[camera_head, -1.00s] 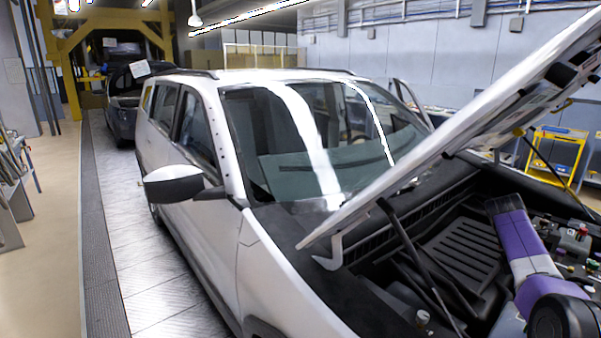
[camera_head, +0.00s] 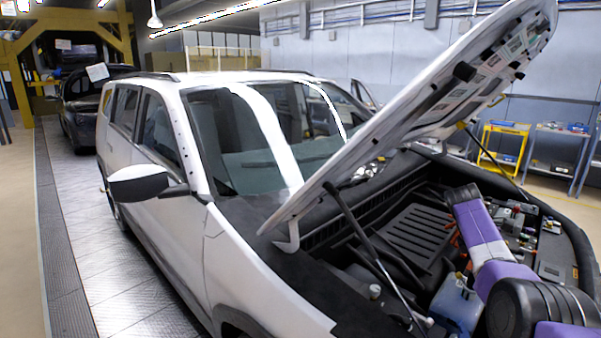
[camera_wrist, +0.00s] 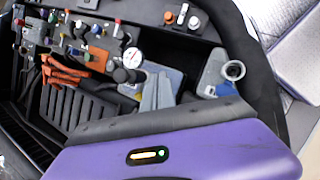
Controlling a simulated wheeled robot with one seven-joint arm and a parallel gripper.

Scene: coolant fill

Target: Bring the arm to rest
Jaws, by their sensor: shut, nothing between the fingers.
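My gripper (camera_wrist: 157,92) shows in the wrist view as two grey fingers close together, with nothing between them. They point at the engine bay, beyond my purple wrist housing. In the head view my purple and white arm (camera_head: 480,235) reaches over the right part of the engine bay, and the gripper cannot be made out there. A bluish tank (camera_head: 455,305) sits low in the bay, left of my arm. In the wrist view a bluish tank with an open round neck (camera_wrist: 233,71) lies right of the fingers, apart from them.
The white car's hood (camera_head: 400,120) is propped up by a thin strut (camera_head: 365,245), left of my arm. The wrist view shows a round white gauge (camera_wrist: 132,57) and orange cables (camera_wrist: 65,72). The floor left of the car is clear.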

